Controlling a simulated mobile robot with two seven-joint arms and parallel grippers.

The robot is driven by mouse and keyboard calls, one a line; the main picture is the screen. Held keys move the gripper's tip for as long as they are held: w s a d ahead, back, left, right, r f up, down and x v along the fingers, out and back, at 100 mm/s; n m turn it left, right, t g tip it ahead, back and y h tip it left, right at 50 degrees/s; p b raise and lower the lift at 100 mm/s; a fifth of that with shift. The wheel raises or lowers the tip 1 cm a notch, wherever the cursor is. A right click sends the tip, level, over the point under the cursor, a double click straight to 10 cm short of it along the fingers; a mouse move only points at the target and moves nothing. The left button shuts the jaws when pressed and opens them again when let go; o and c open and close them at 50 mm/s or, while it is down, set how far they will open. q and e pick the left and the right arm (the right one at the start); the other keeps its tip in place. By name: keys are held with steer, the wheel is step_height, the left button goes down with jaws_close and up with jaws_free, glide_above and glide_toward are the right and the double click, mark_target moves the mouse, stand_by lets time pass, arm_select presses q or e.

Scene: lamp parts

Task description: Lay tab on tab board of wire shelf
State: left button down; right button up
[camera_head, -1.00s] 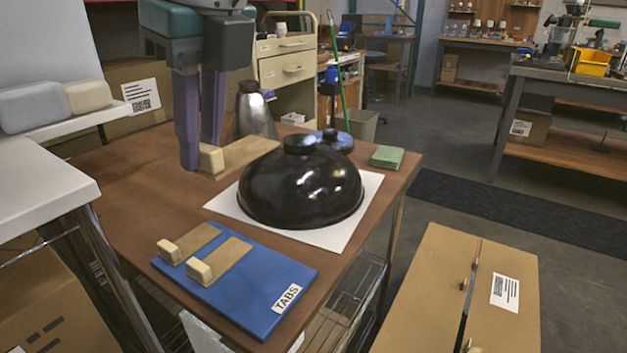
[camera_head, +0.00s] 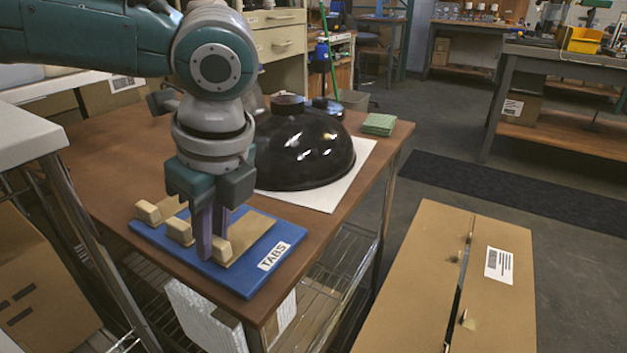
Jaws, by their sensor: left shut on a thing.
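The blue tab board (camera_head: 240,282), labelled TABS, lies at the front of the brown table. Two tan tabs with pale blocks at their ends lie on its left part: one at the far left (camera_head: 149,212) and one beside it (camera_head: 180,231). My left gripper (camera_head: 212,238) points down over the board, shut on the block of a third tan tab (camera_head: 249,233). This tab is level and appears to rest on the board, right of the other two; I cannot tell whether it touches fully. The gripper and wrist hide parts of the tabs. My right gripper is not in view.
A black dome (camera_head: 305,150) stands on a white sheet (camera_head: 357,165) just behind the board. A green pad (camera_head: 379,124) lies at the table's back right. A cardboard box (camera_head: 420,270) stands on the floor at right. A white shelf top (camera_head: 25,135) is at left.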

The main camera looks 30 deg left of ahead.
arm_select(q)
steer(key=shift+f, duration=0.25)
steer(key=c, duration=0.8)
jaws_free()
steer(key=shift+c, duration=0.2)
steer(key=p+v, duration=0.4)
steer(key=v, duration=0.7)
steer(key=s+d+f+n+t+h, duration=0.1)
steer(key=s+d+f+n+h, duration=0.2)
steer(key=d, duration=0.5)
steer(key=s+d+f+n+t+h, duration=0.1)
steer(key=s+d+f+h, duration=0.3)
steer(key=d, duration=0.5)
steer(key=s+a+f+n+t+y, duration=0.1)
steer(key=s+a+n+y, duration=0.2)
steer(key=s+a+n, duration=0.6)
steer(key=a+n, duration=0.3)
steer(key=n, duration=0.1)
steer(key=shift+s+a+f+y, duration=0.15)
steer(key=shift+s+a+y, duration=0.05)
steer(key=shift+s+y, duration=0.2)
